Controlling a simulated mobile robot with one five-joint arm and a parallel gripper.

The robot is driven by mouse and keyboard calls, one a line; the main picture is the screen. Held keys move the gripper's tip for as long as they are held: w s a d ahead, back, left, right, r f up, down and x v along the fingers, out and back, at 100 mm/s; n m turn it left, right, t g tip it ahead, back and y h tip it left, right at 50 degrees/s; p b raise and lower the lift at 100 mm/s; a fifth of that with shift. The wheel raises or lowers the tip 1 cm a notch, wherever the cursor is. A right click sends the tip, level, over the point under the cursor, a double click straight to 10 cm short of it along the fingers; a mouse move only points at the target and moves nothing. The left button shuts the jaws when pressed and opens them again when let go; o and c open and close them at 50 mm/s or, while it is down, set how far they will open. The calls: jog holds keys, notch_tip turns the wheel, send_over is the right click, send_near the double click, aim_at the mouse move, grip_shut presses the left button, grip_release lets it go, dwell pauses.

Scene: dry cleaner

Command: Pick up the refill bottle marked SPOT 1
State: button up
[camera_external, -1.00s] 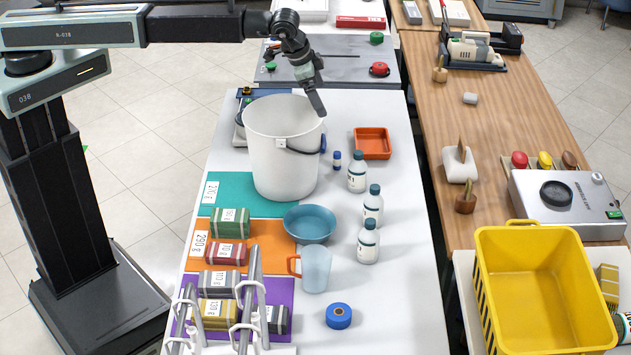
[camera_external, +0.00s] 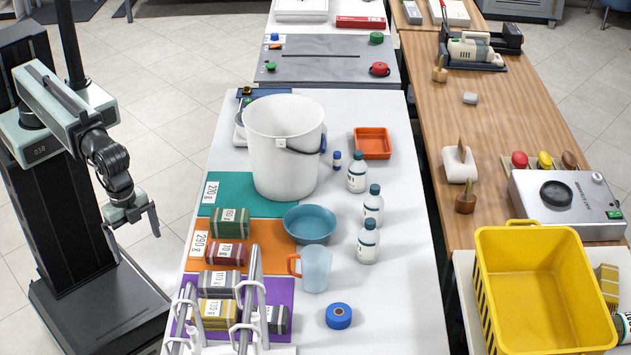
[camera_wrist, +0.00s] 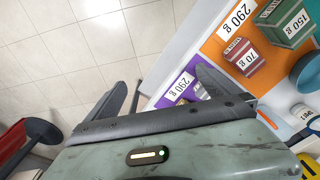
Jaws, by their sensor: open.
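Three white bottles with dark teal caps stand upright in a row on the white table, right of the bucket: the far bottle (camera_external: 357,178), the middle bottle (camera_external: 372,210) and the near bottle (camera_external: 367,248). Their labels are too small to read, so I cannot tell which is marked SPOT 1. My gripper (camera_external: 134,226) is open and empty, over the floor left of the table and well away from the bottles. In the wrist view my gripper (camera_wrist: 168,88) has its two fingers spread, with floor and the table edge beyond. No bottle can be made out clearly there.
A tall white bucket (camera_external: 284,160), a blue bowl (camera_external: 310,225), a pale jug (camera_external: 316,270) and wrapped bundles (camera_external: 230,223) stand between my gripper and the bottles. A white rack (camera_external: 248,310) rises at the near edge. An orange tray (camera_external: 372,143) lies behind the bottles.

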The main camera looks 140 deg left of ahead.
jog(key=shift+s+d+r, duration=0.1)
jog(key=shift+s, duration=0.8)
jog(key=shift+g, duration=0.3)
jog(key=c, duration=0.5)
